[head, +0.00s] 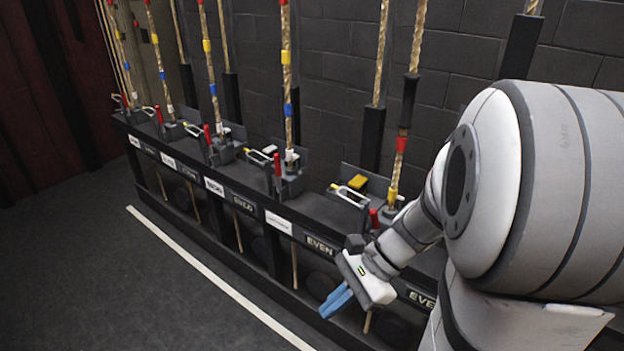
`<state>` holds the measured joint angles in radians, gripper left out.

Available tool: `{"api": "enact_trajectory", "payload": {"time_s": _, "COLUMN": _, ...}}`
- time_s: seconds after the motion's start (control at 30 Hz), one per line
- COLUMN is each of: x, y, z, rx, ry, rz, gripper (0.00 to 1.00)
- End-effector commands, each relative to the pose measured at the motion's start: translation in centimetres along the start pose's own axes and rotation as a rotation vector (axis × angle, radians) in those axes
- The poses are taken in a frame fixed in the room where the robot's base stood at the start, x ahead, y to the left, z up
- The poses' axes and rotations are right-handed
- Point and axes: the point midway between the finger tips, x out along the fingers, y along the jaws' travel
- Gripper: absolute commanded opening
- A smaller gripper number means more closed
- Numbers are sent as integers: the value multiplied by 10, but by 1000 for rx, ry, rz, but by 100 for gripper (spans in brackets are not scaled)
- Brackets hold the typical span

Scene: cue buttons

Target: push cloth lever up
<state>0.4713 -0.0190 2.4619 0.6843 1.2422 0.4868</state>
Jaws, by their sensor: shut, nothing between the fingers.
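A row of rope locks with red-handled levers stands along a dark rail (256,212). The levers are upright or nearly so: a near one (374,219), one left of it (278,172), another further left (207,134), and more beyond. Labels sit on the front, such as a white label (278,222) and a dark one (320,246) reading "EVEN". Most text is too small to read, so I cannot tell which lever is the cloth one. My gripper (336,301), with blue fingers, is shut and empty. It hangs low in front of the rail, below the near lever and apart from it.
Ropes with coloured bands (286,75) rise from the locks. White-tipped loops (349,193) and a yellow block (357,182) sit on the rail. A black brick wall (340,65) stands behind. The dark floor (80,270) with a white line (215,277) is clear at left.

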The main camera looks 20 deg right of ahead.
Motion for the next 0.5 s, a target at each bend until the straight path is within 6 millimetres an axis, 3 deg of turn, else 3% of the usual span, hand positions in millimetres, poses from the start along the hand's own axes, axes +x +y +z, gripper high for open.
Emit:
{"api": "enact_trajectory", "payload": {"time_s": 0.03, "x": 10, "y": -9, "z": -22, "rx": 198, "ry": -122, "rz": -71, "gripper": 0}}
{"api": "enact_trajectory", "payload": {"time_s": 0.13, "x": 5, "y": -34, "z": -51, "rx": 559, "ry": -375, "rz": -214, "gripper": 0}}
{"api": "enact_trajectory", "payload": {"time_s": 0.3, "x": -28, "y": -65, "z": -130, "rx": 1062, "ry": -836, "rz": -457, "gripper": 0}}
{"api": "enact_trajectory", "payload": {"time_s": 0.5, "x": -70, "y": -62, "z": -219, "rx": 1373, "ry": -1269, "rz": -667, "gripper": 0}}
